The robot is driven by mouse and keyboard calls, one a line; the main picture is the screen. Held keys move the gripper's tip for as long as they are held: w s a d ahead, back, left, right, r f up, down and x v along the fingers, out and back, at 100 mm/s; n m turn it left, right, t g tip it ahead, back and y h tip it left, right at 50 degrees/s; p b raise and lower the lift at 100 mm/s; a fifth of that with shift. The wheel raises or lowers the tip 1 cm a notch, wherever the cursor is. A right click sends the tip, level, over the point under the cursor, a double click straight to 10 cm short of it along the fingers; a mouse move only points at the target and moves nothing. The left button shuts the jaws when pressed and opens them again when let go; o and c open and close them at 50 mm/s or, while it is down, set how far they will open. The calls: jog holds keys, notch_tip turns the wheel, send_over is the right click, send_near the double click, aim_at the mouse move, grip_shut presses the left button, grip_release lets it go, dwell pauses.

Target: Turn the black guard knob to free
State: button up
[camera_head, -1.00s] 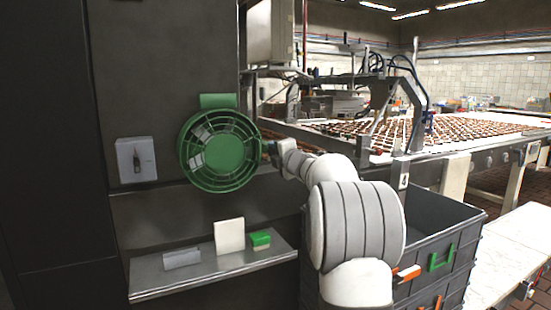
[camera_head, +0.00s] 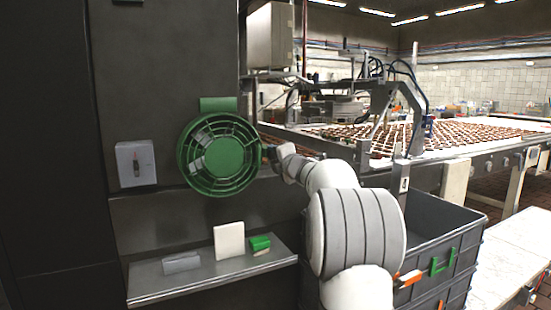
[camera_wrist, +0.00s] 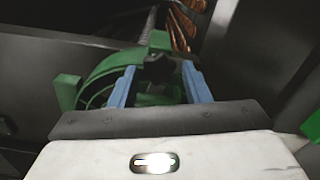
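The black guard knob (camera_wrist: 158,70) shows in the wrist view as a dark shape between the tips of my gripper's two blue fingers. The fingers of my gripper (camera_wrist: 160,72) stand apart, one on each side of it, with a narrow gap appearing on both sides. Contact cannot be made out. The round green guard (camera_head: 222,155) is mounted on the dark machine panel in the head view; its ring (camera_wrist: 100,75) also shows behind the fingers. In the head view my gripper (camera_head: 270,157) is at the guard's right edge, and the knob is hidden there.
A steel shelf (camera_head: 150,283) below the guard holds a white block (camera_head: 229,240) and a green block (camera_head: 259,243). A grey switch box (camera_head: 136,163) is left of the guard. Grey crates (camera_head: 440,235) stand to the right, below the conveyor (camera_head: 450,142).

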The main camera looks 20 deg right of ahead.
jog(key=shift+s, duration=0.1)
jog(key=s, duration=0.7)
jog(key=shift+s+d, duration=0.15)
jog(key=shift+s, duration=0.15)
